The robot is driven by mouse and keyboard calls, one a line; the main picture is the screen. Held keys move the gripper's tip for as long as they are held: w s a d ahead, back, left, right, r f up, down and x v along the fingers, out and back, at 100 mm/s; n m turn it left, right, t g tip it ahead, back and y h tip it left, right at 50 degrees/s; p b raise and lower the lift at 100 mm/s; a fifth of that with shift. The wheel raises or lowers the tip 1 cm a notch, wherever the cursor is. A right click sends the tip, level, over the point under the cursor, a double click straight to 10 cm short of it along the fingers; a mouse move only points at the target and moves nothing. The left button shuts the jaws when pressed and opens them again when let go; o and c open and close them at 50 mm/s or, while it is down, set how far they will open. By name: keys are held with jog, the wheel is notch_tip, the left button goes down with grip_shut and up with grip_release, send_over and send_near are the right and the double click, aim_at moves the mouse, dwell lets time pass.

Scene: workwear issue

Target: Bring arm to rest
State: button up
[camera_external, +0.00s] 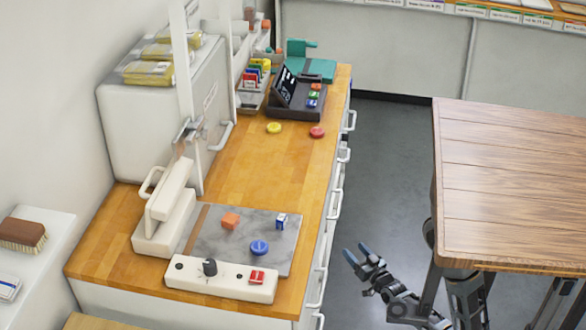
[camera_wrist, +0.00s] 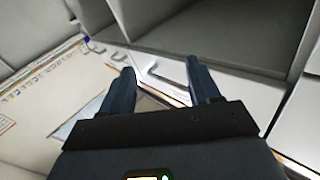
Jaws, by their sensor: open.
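My gripper (camera_external: 363,257) is open and empty in the external view. It is held in the free space to the right of the wooden counter (camera_external: 282,183), near its drawer fronts and apart from them. In the wrist view my gripper (camera_wrist: 164,88) shows two dark fingers spread apart with nothing between them. Behind the fingers a white drawer front with a handle (camera_wrist: 152,78) is in view. My arm comes in from the lower right in the external view.
A wooden table (camera_external: 510,180) stands to the right of my gripper. The counter holds a grey slab (camera_external: 228,238) with an orange block (camera_external: 231,221), a blue disc (camera_external: 259,247) and a small blue-and-white block (camera_external: 282,221). Grey floor (camera_external: 388,140) lies open between counter and table.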

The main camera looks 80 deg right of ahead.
jog(key=s+a+r+n+t+y+p, duration=0.1)
jog(key=s+a+n+y, duration=0.15)
jog(key=a, duration=0.55)
jog(key=s+a+r+n+t+y+p, duration=0.1)
jog(key=s+a+n+y, duration=0.2)
jog(key=a, duration=0.4)
jog(key=s+a+r+n+y+p, duration=0.1)
jog(key=s+a+r+n+y, duration=0.3)
jog(key=a, duration=0.3)
jog(key=s+a+r+n+y+p, duration=0.1)
jog(key=s+a+r+n+y, duration=0.15)
jog(key=a+r+y, duration=0.35)
notch_tip(320, 180, up, 15)
jog(key=a+m+h+p, duration=0.1)
jog(key=p, duration=1.3)
jog(key=shift+h, duration=0.35)
jog(key=shift+w+f, duration=0.1)
jog(key=shift+w, duration=0.05)
